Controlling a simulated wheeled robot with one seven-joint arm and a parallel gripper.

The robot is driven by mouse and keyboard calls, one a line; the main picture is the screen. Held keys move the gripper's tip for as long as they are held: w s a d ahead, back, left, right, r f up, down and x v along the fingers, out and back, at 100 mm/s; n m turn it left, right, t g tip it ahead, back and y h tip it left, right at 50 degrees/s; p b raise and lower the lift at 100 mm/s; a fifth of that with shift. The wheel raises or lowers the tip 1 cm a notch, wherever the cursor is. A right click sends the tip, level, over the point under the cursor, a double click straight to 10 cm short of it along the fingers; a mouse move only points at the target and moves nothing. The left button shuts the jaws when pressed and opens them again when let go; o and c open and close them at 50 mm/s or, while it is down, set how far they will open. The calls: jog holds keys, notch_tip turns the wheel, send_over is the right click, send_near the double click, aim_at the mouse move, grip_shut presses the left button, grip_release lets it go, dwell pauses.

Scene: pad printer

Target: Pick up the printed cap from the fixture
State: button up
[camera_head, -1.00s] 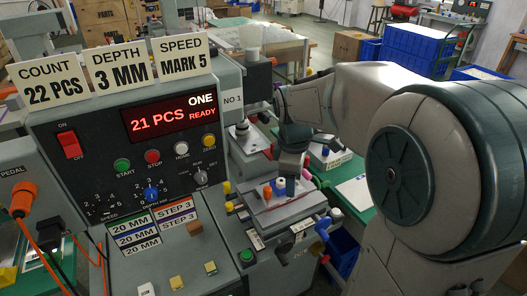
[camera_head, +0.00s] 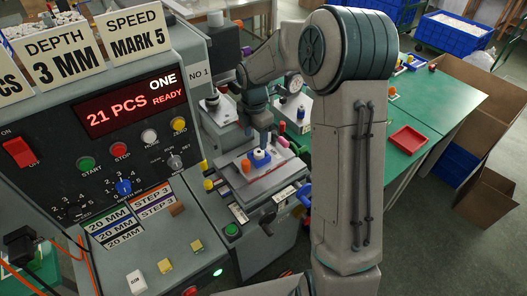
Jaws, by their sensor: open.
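The fixture (camera_head: 262,181) is a pale block on the grey machine's slide in the centre of the head view. On it stands a blue piece (camera_head: 262,161) with a small white top, which looks like the cap in its holder. An orange peg (camera_head: 246,166) stands left of it and a red peg (camera_head: 284,142) behind to the right. My gripper (camera_head: 263,143) points down just above the blue and white piece. It is open and holds nothing that I can see. Its fingertips are small here, and I cannot tell if they touch the cap. Any print is too small to make out.
The control panel (camera_head: 130,110) reads 21 PCS, ONE, READY and fills the left. A blue-handled part (camera_head: 305,194) sticks out right of the fixture. Green benches (camera_head: 440,95) with a red tray (camera_head: 407,139) lie to the right. An open cardboard box (camera_head: 487,197) stands on the floor.

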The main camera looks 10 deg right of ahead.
aim_at(258, 151)
jog(key=f, duration=0.1)
jog(key=f+p, duration=0.1)
jog(key=f, duration=0.1)
jog(key=d+f, duration=0.1)
jog(key=f, duration=0.1)
jog(key=shift+w+f, duration=0.15)
jog(key=shift+w, duration=0.15)
jog(key=shift+f, duration=0.6)
jog(key=c, duration=1.1)
